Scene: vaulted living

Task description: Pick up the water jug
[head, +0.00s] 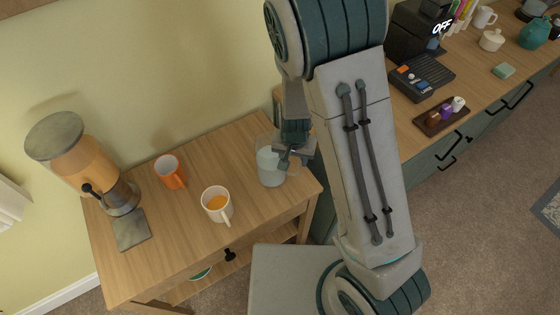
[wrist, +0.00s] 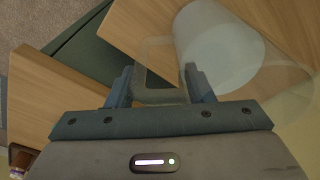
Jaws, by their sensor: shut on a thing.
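The water jug (head: 270,167) is clear, with pale water in it, at the right end of the small wooden table (head: 250,210). In the wrist view the jug (wrist: 222,52) lies beyond my fingers, and its clear handle (wrist: 150,92) passes between them. My gripper (head: 290,155) is at the jug's right side, shut on the handle; its two fingers also show in the wrist view (wrist: 160,88). The jug looks upright. My arm hides part of its right side, and I cannot tell whether its base touches the table.
An orange mug (head: 170,172), a white mug with orange drink (head: 216,204) and an orange drink dispenser (head: 85,165) stand left of the jug.

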